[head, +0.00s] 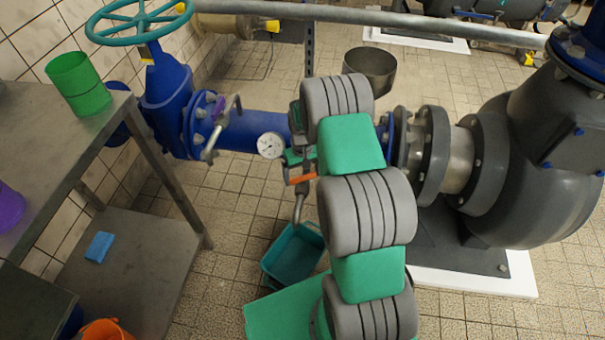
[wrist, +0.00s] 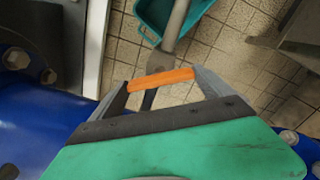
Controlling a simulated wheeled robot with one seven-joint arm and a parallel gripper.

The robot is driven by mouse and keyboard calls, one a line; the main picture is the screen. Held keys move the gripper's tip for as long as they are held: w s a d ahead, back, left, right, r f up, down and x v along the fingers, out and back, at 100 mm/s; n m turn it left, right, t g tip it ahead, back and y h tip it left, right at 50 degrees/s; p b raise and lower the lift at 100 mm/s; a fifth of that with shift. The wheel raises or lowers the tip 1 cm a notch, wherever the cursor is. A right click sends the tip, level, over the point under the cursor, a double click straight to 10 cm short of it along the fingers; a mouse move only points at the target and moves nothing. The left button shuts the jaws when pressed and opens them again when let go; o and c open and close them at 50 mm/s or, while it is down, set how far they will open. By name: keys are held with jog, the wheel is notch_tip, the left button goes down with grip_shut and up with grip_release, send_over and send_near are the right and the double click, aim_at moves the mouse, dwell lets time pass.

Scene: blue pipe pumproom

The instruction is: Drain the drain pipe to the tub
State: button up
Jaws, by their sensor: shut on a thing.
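My gripper (wrist: 162,84) is shut on an orange valve handle (wrist: 158,78), one finger at each end of it in the wrist view. The handle (head: 302,179) also shows in the head view, below the blue pipe and left of my arm. The grey drain pipe (head: 298,207) runs down from there; it also shows in the wrist view (wrist: 177,25). The teal tub (head: 291,258) stands on the floor below the pipe; its corner shows in the wrist view (wrist: 150,15). No water is visible. My arm hides part of the valve.
A metal table (head: 40,165) with a green cup (head: 75,83) stands at the left. A blue valve with a teal handwheel (head: 140,25) and a pressure gauge (head: 270,146) are close by. A grey pump (head: 540,160) fills the right. Tiled floor is open between table and tub.

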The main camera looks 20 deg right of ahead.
aim_at(302, 176)
jog(key=n, duration=0.6)
jog(key=shift+n, duration=0.3)
jog(key=n, duration=0.5)
dwell(0.4)
jog(key=o, duration=1.1)
notch_tip(302, 176, up, 8)
jog(key=shift+f+p, duration=0.1)
jog(key=shift+p, duration=1)
